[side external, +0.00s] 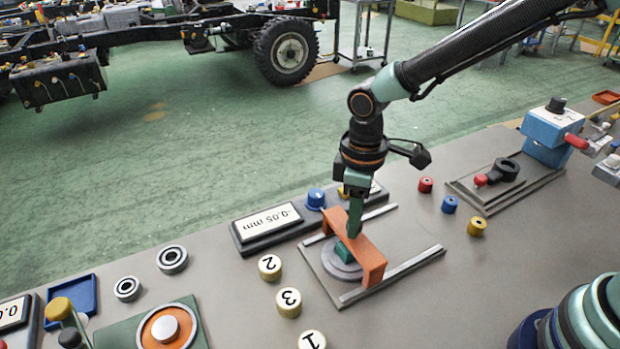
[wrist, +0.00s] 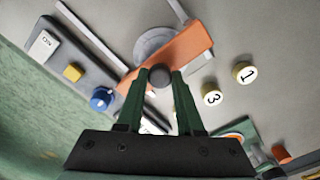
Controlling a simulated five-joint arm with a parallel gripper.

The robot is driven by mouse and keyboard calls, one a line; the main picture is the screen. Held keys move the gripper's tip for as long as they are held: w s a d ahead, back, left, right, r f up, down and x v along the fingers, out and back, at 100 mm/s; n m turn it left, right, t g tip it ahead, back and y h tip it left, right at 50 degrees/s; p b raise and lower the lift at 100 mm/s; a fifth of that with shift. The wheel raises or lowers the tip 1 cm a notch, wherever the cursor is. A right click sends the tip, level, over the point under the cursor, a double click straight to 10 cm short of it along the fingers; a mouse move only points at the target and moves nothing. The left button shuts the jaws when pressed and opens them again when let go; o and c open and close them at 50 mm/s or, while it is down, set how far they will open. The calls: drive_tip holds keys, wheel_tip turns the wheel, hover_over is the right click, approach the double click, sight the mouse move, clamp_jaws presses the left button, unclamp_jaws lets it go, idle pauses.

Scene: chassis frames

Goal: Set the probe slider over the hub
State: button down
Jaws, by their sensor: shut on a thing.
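The probe slider is an orange bridge (side external: 371,262) that stands across two grey rails; it also shows in the wrist view (wrist: 190,46). The hub is a grey disc (side external: 334,268) between the rails, partly under the bridge. In the wrist view, part of the disc (wrist: 153,42) sticks out beyond the bridge's far edge and the rest is hidden. My gripper (side external: 354,230) points down at the bridge's middle. In the wrist view my gripper (wrist: 160,79) is shut on the slider's dark round knob (wrist: 160,76).
A display reading -0.05 mm (side external: 268,223) and a blue knob (side external: 316,198) stand behind the rails. Numbered yellow cylinders (side external: 288,302) stand left of the rails. Red, blue and yellow cylinders (side external: 450,204) and a blue clamp device (side external: 551,130) stand to the right.

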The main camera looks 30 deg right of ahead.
drive_tip(key=shift+a+r, duration=0.1)
drive_tip(key=shift+a, duration=0.5)
drive_tip(key=c, duration=0.5)
unclamp_jaws()
drive_tip(key=shift+c, duration=0.2)
drive_tip(key=shift+d, duration=0.1)
wheel_tip(320, 180, up, 12)
